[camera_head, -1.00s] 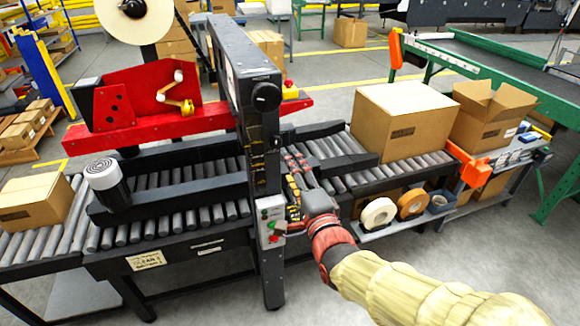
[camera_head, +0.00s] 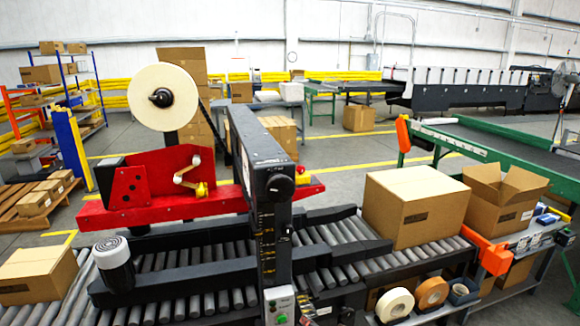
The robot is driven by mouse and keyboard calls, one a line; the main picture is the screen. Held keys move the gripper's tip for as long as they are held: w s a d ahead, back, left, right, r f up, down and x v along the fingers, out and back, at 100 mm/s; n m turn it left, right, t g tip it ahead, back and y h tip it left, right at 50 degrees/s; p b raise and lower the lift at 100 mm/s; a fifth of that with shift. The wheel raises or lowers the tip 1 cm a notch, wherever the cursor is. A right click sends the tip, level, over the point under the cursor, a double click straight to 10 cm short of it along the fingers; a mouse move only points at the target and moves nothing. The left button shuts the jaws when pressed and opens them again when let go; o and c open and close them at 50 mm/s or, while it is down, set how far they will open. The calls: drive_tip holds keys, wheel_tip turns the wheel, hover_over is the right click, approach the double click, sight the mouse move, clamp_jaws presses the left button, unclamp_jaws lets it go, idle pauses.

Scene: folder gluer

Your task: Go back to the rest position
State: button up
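My arm and gripper do not show in the head view now. The case sealer's dark column (camera_head: 272,195) stands in the middle of the view. A small control box (camera_head: 280,305) with a green button is on the front of the column, low in the picture. The red tape head (camera_head: 150,190) with a large tape roll (camera_head: 162,97) is at the left of the column.
A closed carton (camera_head: 415,207) sits on the roller conveyor (camera_head: 335,240), right of the column. An open carton (camera_head: 500,200) stands farther right. Another carton (camera_head: 38,275) is at the left end. Tape rolls (camera_head: 432,292) lie on a lower shelf. Open floor lies behind.

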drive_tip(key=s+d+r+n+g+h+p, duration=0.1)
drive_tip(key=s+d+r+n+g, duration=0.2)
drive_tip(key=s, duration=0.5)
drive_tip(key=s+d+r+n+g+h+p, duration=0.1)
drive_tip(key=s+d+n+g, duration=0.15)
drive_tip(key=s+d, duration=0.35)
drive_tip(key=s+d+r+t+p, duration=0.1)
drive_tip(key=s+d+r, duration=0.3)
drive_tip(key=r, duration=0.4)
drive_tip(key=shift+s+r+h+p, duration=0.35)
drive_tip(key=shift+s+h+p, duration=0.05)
drive_tip(key=shift+p, duration=0.4)
